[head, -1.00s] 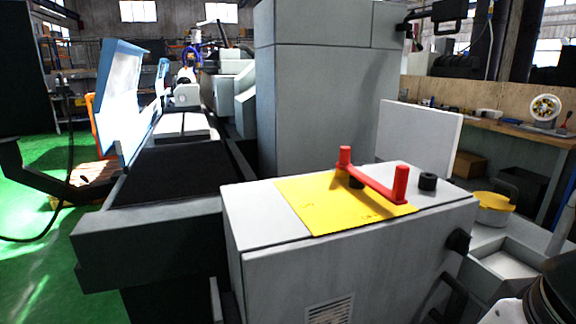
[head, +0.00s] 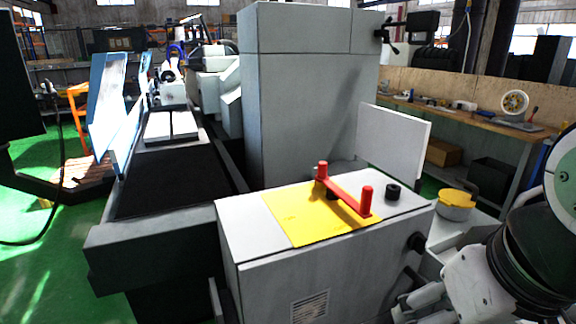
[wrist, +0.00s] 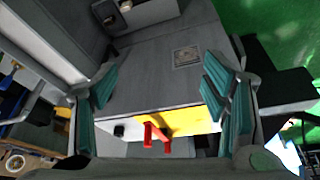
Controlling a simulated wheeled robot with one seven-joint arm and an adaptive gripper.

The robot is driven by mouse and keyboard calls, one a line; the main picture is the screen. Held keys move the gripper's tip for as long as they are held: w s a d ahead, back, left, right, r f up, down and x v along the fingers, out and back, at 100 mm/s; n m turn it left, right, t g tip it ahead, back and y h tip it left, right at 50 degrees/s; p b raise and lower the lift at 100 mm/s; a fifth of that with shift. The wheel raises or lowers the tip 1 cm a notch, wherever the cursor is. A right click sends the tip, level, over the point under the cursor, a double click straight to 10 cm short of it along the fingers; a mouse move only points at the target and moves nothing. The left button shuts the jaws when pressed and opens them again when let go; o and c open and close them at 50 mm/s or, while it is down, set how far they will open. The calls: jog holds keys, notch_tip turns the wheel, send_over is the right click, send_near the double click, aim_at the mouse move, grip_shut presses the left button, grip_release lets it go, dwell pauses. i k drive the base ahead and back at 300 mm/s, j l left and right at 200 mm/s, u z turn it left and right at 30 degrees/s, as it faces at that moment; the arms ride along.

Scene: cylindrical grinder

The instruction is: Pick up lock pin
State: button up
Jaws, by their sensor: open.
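A red part (head: 345,194) with two upright posts joined by a bar sits on a yellow plate (head: 290,217) on top of a grey cabinet (head: 242,216); it is the likely lock pin, though I cannot be sure. It also shows in the wrist view (wrist: 155,138), low between the fingers. A short black knob (head: 393,191) stands on the cabinet top to its right. My gripper (wrist: 158,88) is open and empty, its teal-padded fingers wide apart.
A tall grey machine housing (head: 300,110) rises behind the cabinet, and a pale panel (head: 395,140) stands behind its right side. A yellow-lidded container (head: 456,204) is to the right. A workbench (head: 480,122) runs along the right. Green floor is open at left.

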aim_at(322, 166)
jog(key=i+l+u, duration=0.15)
jog(key=i, duration=0.35)
jog(key=i+l+u, duration=0.15)
jog(key=i+l, duration=0.25)
jog(key=i, duration=0.1)
